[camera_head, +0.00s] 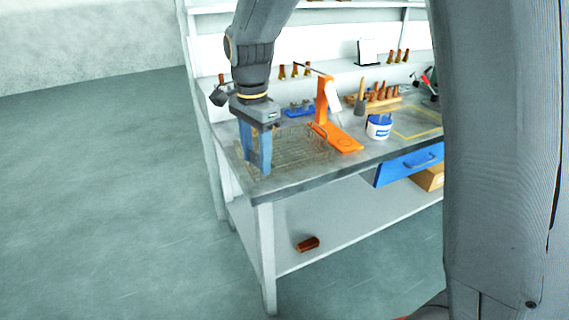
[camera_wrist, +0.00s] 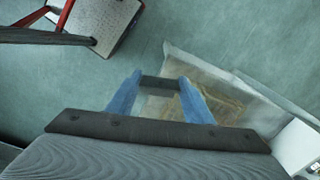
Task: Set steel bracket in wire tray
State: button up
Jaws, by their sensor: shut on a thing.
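The wire tray (camera_head: 305,148) is a shallow mesh basket on the left end of the grey workbench. My gripper (camera_head: 259,162), with blue fingers pointing down, is at the tray's left end, near the bench's left edge. In the wrist view my gripper (camera_wrist: 162,84) is shut on a dark grey bar, which I take for the steel bracket (camera_wrist: 160,82); it spans between the fingertips. The tray's brownish wires (camera_wrist: 228,98) show to the right of the fingers there. The bracket is not clear in the head view, and I cannot tell whether it touches the tray.
An orange stand (camera_head: 327,110) rises just right of the tray. A white and blue tub (camera_head: 379,127), wooden-handled tools (camera_head: 380,95) and an open blue drawer (camera_head: 410,163) are further right. A red-brown block (camera_head: 308,244) lies on the lower shelf. Floor is clear at left.

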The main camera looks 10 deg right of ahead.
aim_at(283, 154)
jog(key=u, duration=0.9)
jog(key=i, duration=0.85)
jog(key=z, duration=1.5)
